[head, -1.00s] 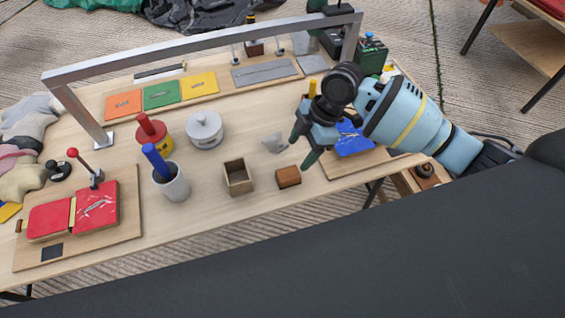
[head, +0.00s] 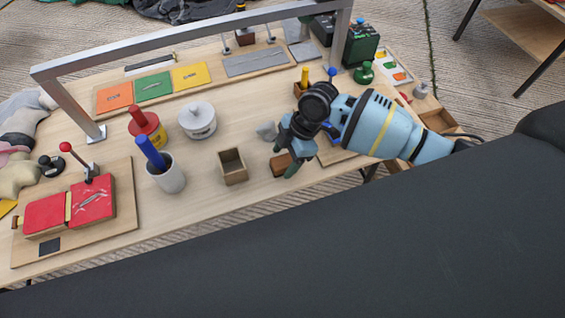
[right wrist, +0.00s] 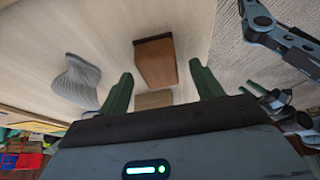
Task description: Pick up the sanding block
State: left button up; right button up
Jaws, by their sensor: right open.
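In the right wrist view the brown block (right wrist: 155,62) shows ahead of the gap between the two green fingers (right wrist: 163,88), with nothing held. A lighter tan piece (right wrist: 153,100) shows nearer the palm; I cannot tell whether it is part of the block.
A metal frame (head: 190,44) spans the table.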

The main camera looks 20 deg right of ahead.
aim_at(279, 166)
jog(key=shift+f, duration=0.15)
jog(key=c, duration=1.1)
jog(key=shift+r, duration=0.5)
jog(key=r, duration=0.1)
jog(key=s+r, duration=0.1)
jog(key=shift+r, duration=0.3)
jog(key=s, duration=0.5)
jog(key=s+a+r, duration=0.1)
jog(key=s, duration=0.9)
jog(key=shift+a+r+p, duration=0.2)
jog(key=shift+a+p, duration=0.1)
jog(key=shift+p, duration=0.1)
